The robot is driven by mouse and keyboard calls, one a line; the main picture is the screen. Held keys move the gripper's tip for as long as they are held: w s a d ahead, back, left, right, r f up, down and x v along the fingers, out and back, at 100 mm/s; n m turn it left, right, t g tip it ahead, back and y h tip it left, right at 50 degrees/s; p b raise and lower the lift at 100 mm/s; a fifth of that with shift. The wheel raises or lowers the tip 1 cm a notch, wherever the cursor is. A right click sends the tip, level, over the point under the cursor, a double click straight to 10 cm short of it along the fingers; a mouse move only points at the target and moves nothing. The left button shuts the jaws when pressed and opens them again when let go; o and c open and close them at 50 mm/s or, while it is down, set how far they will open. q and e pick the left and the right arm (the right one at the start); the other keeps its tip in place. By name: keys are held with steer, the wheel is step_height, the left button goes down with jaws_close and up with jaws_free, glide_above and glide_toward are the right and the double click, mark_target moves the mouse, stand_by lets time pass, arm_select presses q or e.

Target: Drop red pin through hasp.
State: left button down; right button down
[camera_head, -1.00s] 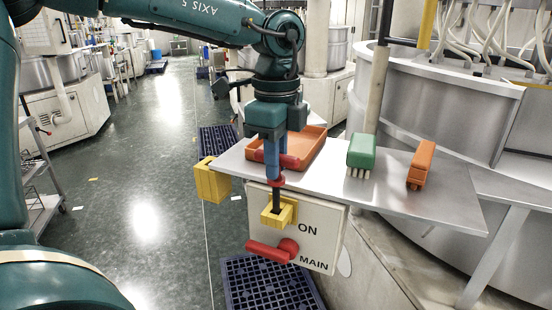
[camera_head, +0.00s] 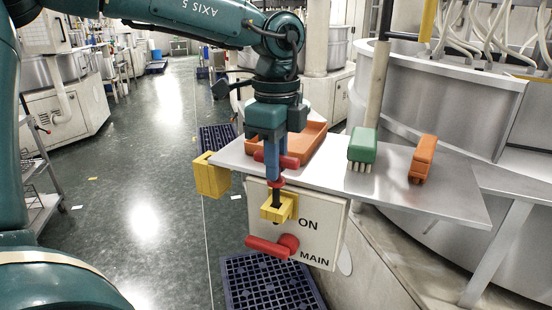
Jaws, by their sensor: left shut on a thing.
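My left gripper (camera_head: 274,168) points down and is shut on the red pin (camera_head: 288,162), gripping its crossbar handle. Below the handle the pin has a red collar and a dark shaft. The shaft's lower part is at the yellow hasp (camera_head: 290,208) on the front of the pale switch panel (camera_head: 325,228). I cannot tell whether the tip is inside the hasp's hole or only in front of it. A red lever (camera_head: 268,247) sits below the hasp, by the words ON and MAIN. My right gripper is not in view.
A metal shelf (camera_head: 420,201) lies above the panel. It carries an orange tray (camera_head: 308,142) behind my gripper, a green brush (camera_head: 363,145) and an orange brush (camera_head: 424,156). A yellow box (camera_head: 209,178) hangs at its left edge. A blue grate (camera_head: 268,284) lies on the floor.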

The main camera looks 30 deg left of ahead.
arm_select(q)
steer(key=shift+f+b, duration=0.8)
steer(key=shift+f, duration=0.1)
steer(key=shift+f+b, duration=0.3)
steer(key=shift+f, duration=0.2)
steer(key=shift+f+b, duration=0.45)
steer(key=shift+b, duration=0.15)
steer(key=shift+f+b, duration=0.4)
steer(key=shift+b, duration=0.05)
steer(key=c, duration=1.3)
jaws_free()
step_height(320, 180, up, 13)
steer(key=shift+r+p, duration=0.1)
steer(key=shift+p, duration=0.95)
